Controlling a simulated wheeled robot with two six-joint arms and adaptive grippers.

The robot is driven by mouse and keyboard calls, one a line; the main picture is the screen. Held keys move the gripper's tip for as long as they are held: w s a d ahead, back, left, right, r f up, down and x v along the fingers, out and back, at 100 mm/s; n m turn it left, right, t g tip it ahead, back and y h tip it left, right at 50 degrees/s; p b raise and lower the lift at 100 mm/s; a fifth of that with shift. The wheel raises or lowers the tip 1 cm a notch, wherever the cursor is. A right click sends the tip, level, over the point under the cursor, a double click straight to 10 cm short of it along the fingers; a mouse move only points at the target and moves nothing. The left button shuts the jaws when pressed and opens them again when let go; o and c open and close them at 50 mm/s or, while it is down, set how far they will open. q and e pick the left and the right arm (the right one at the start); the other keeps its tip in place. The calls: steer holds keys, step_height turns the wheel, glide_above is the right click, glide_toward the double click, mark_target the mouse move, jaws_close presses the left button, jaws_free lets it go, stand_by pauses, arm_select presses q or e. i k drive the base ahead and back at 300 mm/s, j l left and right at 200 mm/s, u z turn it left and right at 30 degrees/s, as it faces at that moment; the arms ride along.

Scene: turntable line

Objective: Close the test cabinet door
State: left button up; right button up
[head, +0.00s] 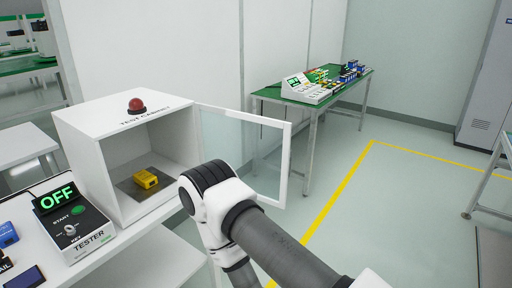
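The white test cabinet (75,128) stands on the white bench at the left, with a red dome on top. Its door (286,165), a white frame around a clear pane, stands wide open, swung out to the right from the cabinet's right edge. I cannot tell whether the arm touches the door. Neither gripper shows in the head view.
A tester box (88,238) with a green OFF display (56,198) stands left of the cabinet, beside blue and dark parts. A green-topped table (270,92) with devices stands behind the door. The floor (410,200) right of the door is open, marked with yellow lines.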

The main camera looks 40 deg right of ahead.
mark_target(286, 164)
steer(key=l+u, duration=0.15)
steer(key=l, duration=0.7)
steer(key=l+u, duration=0.1)
steer(key=l, duration=0.8)
steer(key=k+l+u, duration=0.15)
steer(key=l, duration=0.7)
steer(key=i+l+u, duration=0.1)
steer(key=l, duration=0.3)
steer(key=i+l+u, duration=0.15)
steer(key=l, duration=0.2)
steer(key=i+l+u, duration=0.1)
steer(key=l, duration=0.3)
steer(key=i+l+u, duration=0.1)
steer(key=l, duration=0.3)
